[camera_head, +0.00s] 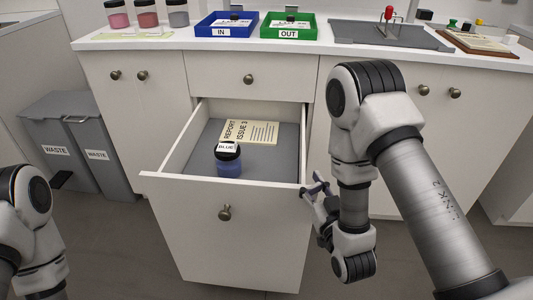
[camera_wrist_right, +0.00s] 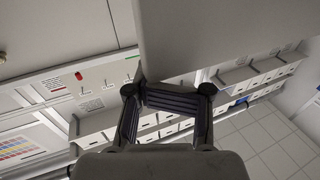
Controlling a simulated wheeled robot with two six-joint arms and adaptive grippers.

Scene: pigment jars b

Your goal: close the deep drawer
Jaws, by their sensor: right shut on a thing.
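The deep drawer (camera_head: 250,247) is pulled out below a shallow drawer in the white cabinet. Its front has a round knob (camera_head: 225,213). Inside it a jar of blue pigment (camera_head: 229,162) labelled BLUE stands upright beside a sheet marked REPORT ISSUE 3 (camera_head: 258,132). My right gripper (camera_head: 313,190) is at the top right corner of the drawer front, shut on its edge. In the right wrist view my gripper's fingers (camera_wrist_right: 172,100) meet a pale panel (camera_wrist_right: 205,30), which looks like the drawer front. My left gripper is out of view; only part of that arm shows.
The counter holds a blue IN tray (camera_head: 210,31), a green OUT tray (camera_head: 308,32), several pigment jars and a grey board (camera_head: 385,38). Waste bins (camera_head: 95,130) stand left of the cabinet. The floor before the drawer is clear.

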